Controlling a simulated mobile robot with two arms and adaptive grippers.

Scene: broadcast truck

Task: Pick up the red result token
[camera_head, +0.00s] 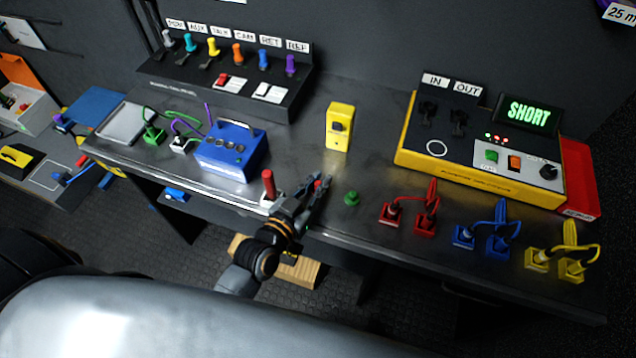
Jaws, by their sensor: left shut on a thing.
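The red result token (318,183) shows as a small red patch between the fingertips of my left gripper (316,187). The gripper reaches over the front edge of the dark bench and is shut on the token. The fingers hide most of the token, and I cannot tell whether it touches the bench top. A green token (351,198) sits on the bench just right of the fingers. My right gripper is not in view.
A red-handled piece (268,184) stands close left of the gripper. A yellow box (340,126) stands behind it. The yellow tester (470,182) reads SHORT. Red (425,222), blue (497,240) and yellow (570,268) cable plugs line the front right. A blue box (230,155) is left.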

